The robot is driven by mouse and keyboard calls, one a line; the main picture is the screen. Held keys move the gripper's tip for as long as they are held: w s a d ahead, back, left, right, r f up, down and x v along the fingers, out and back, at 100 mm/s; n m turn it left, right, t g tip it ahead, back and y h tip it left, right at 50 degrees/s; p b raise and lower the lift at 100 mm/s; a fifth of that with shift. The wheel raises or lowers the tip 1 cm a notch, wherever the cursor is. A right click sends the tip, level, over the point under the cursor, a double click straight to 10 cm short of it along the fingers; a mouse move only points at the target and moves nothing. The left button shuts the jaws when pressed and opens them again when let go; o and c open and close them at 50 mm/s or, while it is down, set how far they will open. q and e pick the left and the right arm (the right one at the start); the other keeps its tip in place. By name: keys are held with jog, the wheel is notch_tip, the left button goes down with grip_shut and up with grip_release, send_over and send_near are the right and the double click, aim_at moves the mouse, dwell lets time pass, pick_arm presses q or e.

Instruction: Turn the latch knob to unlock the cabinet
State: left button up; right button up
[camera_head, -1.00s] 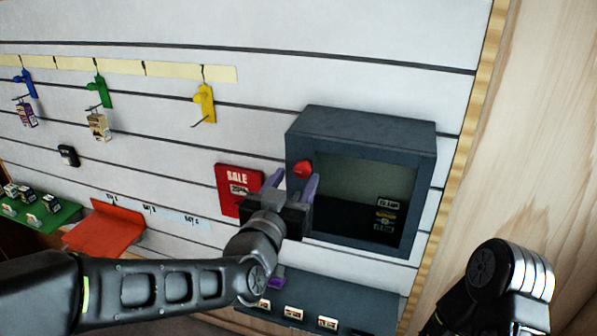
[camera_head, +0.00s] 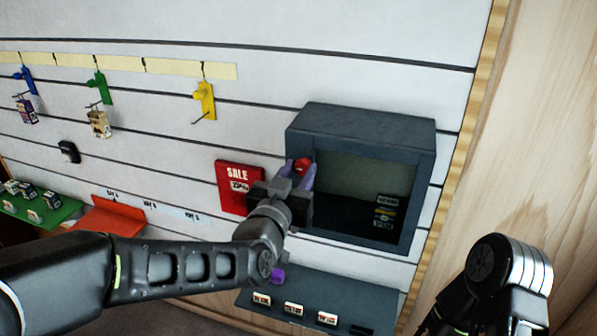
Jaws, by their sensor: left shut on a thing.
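The dark grey cabinet (camera_head: 361,119) hangs on the slatted wall, right of centre. Its front shows a dark window with small labels inside at the lower right. The red latch knob (camera_head: 302,164) sits at the upper left of the cabinet front. My left gripper (camera_head: 300,172) reaches up to the knob, with its purple fingers on either side of it. It is shut on the knob, and the fingers hide part of it. My right arm shows at the lower right, but its gripper jaws are not visible.
A red SALE sign (camera_head: 233,188) hangs just left of the cabinet. A dark shelf (camera_head: 345,297) with small price cards is below it. Blue, green and yellow hooks (camera_head: 205,100) are at the upper left. An orange shelf (camera_head: 110,220) and a green shelf (camera_head: 40,218) are lower left.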

pick_arm(q)
grip_shut()
jog(key=n+b, duration=0.1)
jog(key=b, duration=0.1)
jog(key=shift+f+n+b, duration=0.2)
jog(key=shift+n+b, duration=0.1)
jog(key=shift+b, duration=0.1)
jog(key=n+b, duration=0.6)
jog(key=b, duration=0.2)
jog(key=shift+a+n, duration=0.15)
jog(key=shift+n, duration=0.25)
jog(key=n+b, duration=0.4)
jog(key=n, duration=0.1)
jog(key=shift+f, duration=0.1)
jog(key=shift+n+b, duration=1.35)
jog(key=shift+n, duration=0.95)
